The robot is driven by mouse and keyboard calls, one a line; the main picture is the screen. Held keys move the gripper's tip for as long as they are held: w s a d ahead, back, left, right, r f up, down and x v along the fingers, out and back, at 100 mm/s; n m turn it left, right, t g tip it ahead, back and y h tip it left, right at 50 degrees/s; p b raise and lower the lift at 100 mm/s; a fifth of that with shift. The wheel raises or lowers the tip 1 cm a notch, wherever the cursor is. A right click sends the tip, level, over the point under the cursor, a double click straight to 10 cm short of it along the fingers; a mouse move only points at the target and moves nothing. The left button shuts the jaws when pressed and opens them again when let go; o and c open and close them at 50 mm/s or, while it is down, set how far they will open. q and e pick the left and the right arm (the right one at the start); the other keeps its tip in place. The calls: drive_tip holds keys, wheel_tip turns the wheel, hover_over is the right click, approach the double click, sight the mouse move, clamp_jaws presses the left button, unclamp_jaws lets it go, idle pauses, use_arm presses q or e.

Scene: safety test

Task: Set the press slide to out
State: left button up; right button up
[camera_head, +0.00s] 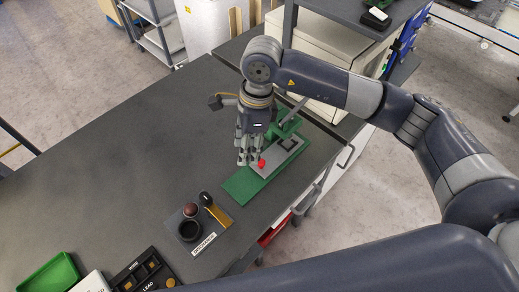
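The green press (240,187) stands on the dark table near its right edge. A grey plate (275,155), which looks like the press slide, lies on its base, with a red knob (261,163) at its near end. My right gripper (248,162) comes down from above with its fingers pointing at the table, right beside the red knob at its left. The fingers overlap part of the press, and I cannot tell whether they touch the knob or how far apart they are. My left gripper is not in view.
A dark board (212,233) with a black cup, a round red-brown piece and a yellow piece sits in front of the press. A green tray (48,277) and a black sorter box (143,274) are at the lower left. The table's left and middle are clear.

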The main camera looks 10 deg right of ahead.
sight(261, 161)
drive_tip(key=w+d+h, duration=0.2)
drive_tip(key=d, duration=0.2)
drive_tip(key=shift+t, duration=0.3)
wheel_tip(261, 161, down, 10)
drive_tip(key=p, duration=0.3)
drive_tip(key=shift+c, duration=0.3)
clamp_jaws()
